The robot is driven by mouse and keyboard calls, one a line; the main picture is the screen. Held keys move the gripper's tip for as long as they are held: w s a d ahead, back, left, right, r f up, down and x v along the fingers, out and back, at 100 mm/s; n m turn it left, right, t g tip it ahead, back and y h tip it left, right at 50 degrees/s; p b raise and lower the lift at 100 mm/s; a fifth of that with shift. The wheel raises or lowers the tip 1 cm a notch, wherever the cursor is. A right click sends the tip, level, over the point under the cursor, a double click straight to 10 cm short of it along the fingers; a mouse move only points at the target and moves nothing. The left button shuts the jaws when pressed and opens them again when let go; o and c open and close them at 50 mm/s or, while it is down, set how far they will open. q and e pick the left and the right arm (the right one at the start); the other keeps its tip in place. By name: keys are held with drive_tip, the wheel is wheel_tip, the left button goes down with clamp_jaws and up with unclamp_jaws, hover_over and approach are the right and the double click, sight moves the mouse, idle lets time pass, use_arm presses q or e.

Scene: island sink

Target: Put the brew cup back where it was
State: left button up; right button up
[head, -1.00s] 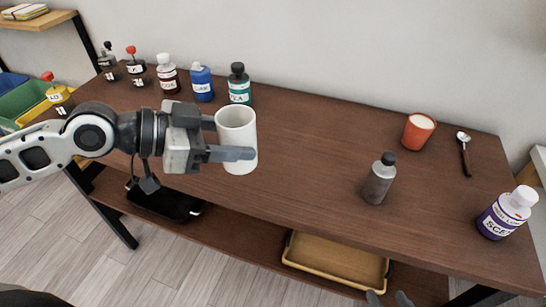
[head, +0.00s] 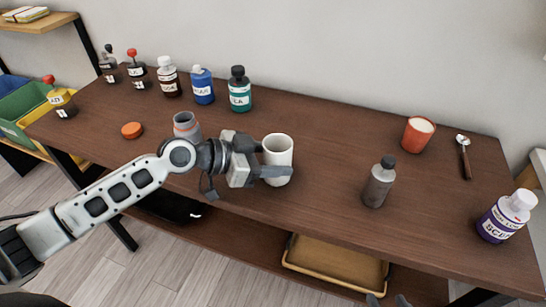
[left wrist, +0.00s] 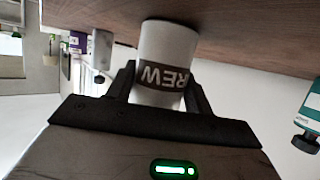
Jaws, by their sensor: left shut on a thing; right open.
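The brew cup (head: 278,146) is white and upright, near the front middle of the table (head: 320,130). My left gripper (head: 279,172) is shut on it, one finger showing across its front. In the left wrist view the brew cup (left wrist: 166,48) appears upside down between the fingers, with a dark band lettered "REW". Its base is at or just above the table top; I cannot tell which. My right gripper (head: 385,300) shows only its fingertips at the bottom edge, open and apart from everything.
A grey jar (head: 187,125) and an orange lid (head: 132,130) stand behind my left arm. Several bottles line the back left. A grey bottle (head: 379,182), an orange cup (head: 417,134), a spoon (head: 464,158) and a purple-labelled bottle (head: 506,216) are on the right. The table between is clear.

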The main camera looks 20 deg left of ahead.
use_arm(q)
drive_tip(key=o, duration=1)
drive_tip(key=b+v, duration=0.2)
drive_tip(key=v, duration=0.8)
drive_tip(key=shift+s+a, duration=0.15)
drive_tip(key=shift+s, duration=0.1)
drive_tip(key=shift+s+a+r, duration=0.4)
drive_tip(key=shift+a, duration=0.1)
use_arm(e)
drive_tip(key=shift+a+f, duration=0.15)
drive_tip(key=shift+f, duration=0.2)
use_arm(q)
drive_tip(key=shift+s, duration=0.1)
